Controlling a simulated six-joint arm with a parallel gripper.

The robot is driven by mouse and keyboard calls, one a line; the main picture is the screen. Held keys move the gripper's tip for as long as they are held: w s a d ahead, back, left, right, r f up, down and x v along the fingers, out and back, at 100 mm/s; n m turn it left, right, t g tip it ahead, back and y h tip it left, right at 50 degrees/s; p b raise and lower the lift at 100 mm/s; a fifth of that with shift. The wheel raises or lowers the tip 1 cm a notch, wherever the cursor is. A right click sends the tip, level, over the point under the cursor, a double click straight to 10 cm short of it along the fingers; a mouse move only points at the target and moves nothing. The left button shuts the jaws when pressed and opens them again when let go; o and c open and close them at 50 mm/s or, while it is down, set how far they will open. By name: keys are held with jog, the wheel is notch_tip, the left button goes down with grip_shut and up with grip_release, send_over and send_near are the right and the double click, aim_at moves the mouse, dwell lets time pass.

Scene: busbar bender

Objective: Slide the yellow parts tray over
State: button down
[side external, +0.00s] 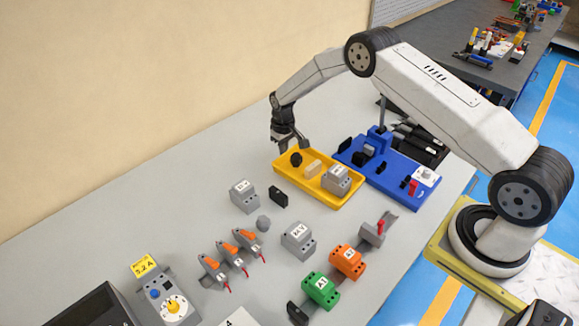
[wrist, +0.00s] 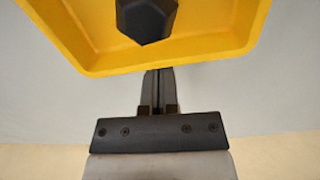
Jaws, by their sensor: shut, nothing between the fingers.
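The yellow parts tray (side external: 322,199) lies on the grey table, beside the blue fixture board. It holds a black knob (side external: 296,159), a beige block (side external: 312,169) and a grey module (side external: 337,179). My gripper (side external: 291,147) is shut and empty at the tray's far left end. In the wrist view the shut fingers (wrist: 158,82) point at the outside of the yellow tray's wall (wrist: 160,64), and the black knob (wrist: 146,20) is inside just beyond. I cannot tell whether the fingertips touch the wall.
The blue fixture board (side external: 390,176) stands close on the tray's right. A grey module (side external: 244,196) and a black part (side external: 278,196) lie on the near left side. Several more modules, including a green one (side external: 320,289), stand nearer. The table behind and left is clear up to the wall.

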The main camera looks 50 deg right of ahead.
aim_at(300, 157)
jog(key=shift+s+a, duration=0.1)
jog(key=shift+s, duration=3.55)
jog(key=shift+w, duration=0.15)
jog(key=shift+w, duration=1.9)
notch_tip(300, 157, up, 10)
jog(key=shift+s+r, duration=0.1)
